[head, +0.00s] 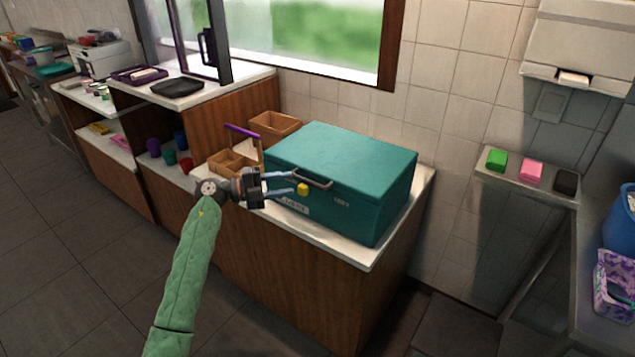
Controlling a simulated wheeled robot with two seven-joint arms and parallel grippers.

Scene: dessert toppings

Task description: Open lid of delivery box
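The teal delivery box (355,160) stands on the white top of a wooden counter, and its lid is closed. A dark handle (313,180) is on its front side near the top edge. My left gripper (298,183) comes in from the left in the head view and is at the front of the box, close to the handle. Its two blue fingers are spread apart. A small yellow piece (303,189) shows at the lower fingertip; I cannot tell whether it belongs to the box. Whether the fingers touch the handle is unclear. My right gripper is not in view.
Small brown boxes (274,123) and a purple-topped item (243,131) stand left of and behind the delivery box. A tiled wall and window are behind it. A shelf (525,177) with green, pink and black blocks is at the right. The counter's front strip (340,246) is bare.

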